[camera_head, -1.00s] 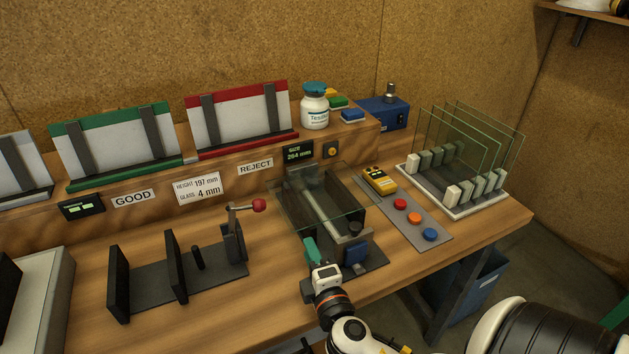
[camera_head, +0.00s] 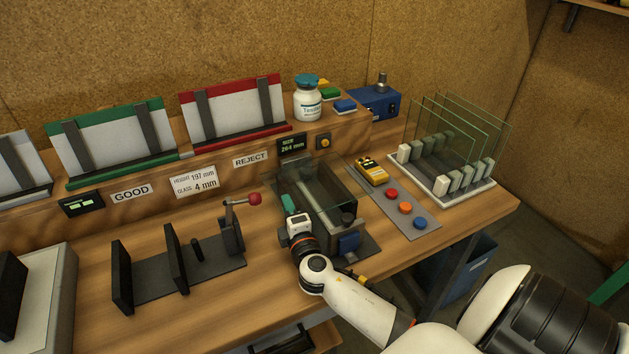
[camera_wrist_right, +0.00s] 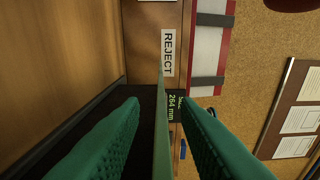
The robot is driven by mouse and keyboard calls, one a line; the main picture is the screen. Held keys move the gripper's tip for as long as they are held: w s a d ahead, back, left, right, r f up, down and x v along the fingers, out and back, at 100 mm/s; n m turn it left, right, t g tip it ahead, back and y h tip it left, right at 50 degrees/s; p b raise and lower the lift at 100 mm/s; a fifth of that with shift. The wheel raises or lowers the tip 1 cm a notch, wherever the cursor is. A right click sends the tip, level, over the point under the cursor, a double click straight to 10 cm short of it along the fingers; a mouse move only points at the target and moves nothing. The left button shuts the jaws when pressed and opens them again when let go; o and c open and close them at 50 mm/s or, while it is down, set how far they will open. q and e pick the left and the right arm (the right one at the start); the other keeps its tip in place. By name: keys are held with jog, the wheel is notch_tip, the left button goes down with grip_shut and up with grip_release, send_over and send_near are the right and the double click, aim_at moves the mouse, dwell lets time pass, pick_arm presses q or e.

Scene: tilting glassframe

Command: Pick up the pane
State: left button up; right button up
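A clear glass pane (camera_head: 333,187) sits in the dark fixture (camera_head: 368,242) in the middle of the bench, in front of the small 264 mm display. My right gripper (camera_head: 287,203) is at the fixture's left side, its teal fingers pointing to the back. In the right wrist view the fingers (camera_wrist_right: 160,104) are apart, one on each side of the thin green edge of a glass pane (camera_wrist_right: 162,145). A gap shows between the edge and each fingertip. My left gripper is not in view.
A white rack (camera_head: 466,193) with several upright panes stands at the right. A button panel (camera_head: 428,231) lies between rack and fixture. A dark stand with a red-knobbed lever (camera_head: 233,238) is on the left. Green (camera_head: 112,150) and red (camera_head: 236,115) sloped racks stand behind.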

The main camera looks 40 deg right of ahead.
grip_shut()
jog(key=shift+r, duration=0.15)
notch_tip(320, 180, up, 10)
jog(key=shift+f+p, duration=0.1)
jog(key=shift+p, duration=1)
jog(key=shift+f, duration=0.1)
